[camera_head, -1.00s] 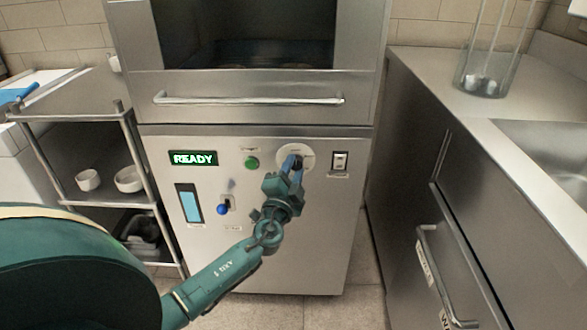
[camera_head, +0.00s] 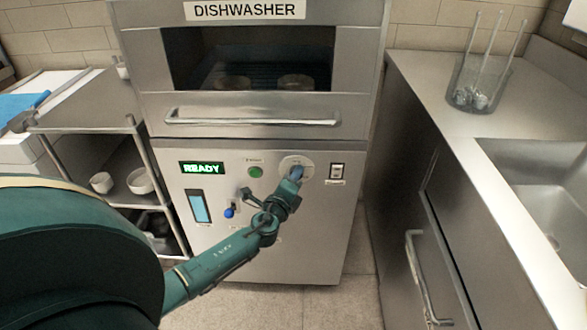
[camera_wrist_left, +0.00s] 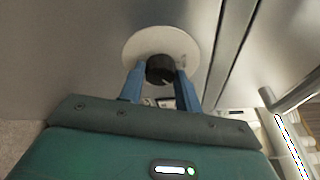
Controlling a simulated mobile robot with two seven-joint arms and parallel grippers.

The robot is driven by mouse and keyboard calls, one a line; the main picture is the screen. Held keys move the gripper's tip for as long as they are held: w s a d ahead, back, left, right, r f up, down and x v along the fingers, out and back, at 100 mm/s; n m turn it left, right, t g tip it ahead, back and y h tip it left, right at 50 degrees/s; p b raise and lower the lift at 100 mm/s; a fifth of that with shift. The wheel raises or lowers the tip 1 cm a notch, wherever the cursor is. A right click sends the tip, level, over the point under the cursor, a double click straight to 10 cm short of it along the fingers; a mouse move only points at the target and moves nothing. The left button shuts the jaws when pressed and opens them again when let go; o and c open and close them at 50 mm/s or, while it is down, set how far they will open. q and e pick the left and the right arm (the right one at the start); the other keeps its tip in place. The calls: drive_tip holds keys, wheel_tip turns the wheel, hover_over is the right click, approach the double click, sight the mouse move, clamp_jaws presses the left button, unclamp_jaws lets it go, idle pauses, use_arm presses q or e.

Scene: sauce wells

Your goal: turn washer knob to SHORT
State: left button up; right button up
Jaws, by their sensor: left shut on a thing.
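The dishwasher's knob is black on a round pale dial plate (camera_head: 290,161) on the front panel. In the left wrist view the knob (camera_wrist_left: 160,69) sits in the middle of the dial plate (camera_wrist_left: 143,42). My left gripper (camera_head: 297,173) is at the dial, and in the left wrist view its two blue fingers (camera_wrist_left: 158,80) close on the knob from both sides. The dial's markings and the knob's pointer direction are too small or hidden to read. My right gripper is not in view.
The panel also has a green READY display (camera_head: 202,168), a green button (camera_head: 255,172), a blue-tipped lever (camera_head: 229,212) and a switch (camera_head: 336,171). The door handle (camera_head: 252,117) runs above. A steel counter with a drawer handle (camera_head: 420,280) stands at the right.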

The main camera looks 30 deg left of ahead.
use_arm(q)
drive_tip(key=shift+r+m+g+p, duration=0.2)
drive_tip(key=shift+m+g+p, duration=0.2)
drive_tip(key=shift+m+p, duration=0.75)
drive_tip(key=shift+f, duration=0.1)
drive_tip(key=o, duration=1)
drive_tip(key=shift+c, duration=0.2)
drive_tip(key=p+v, duration=0.1)
drive_tip(key=v, duration=1.2)
drive_tip(key=shift+s+d, duration=0.1)
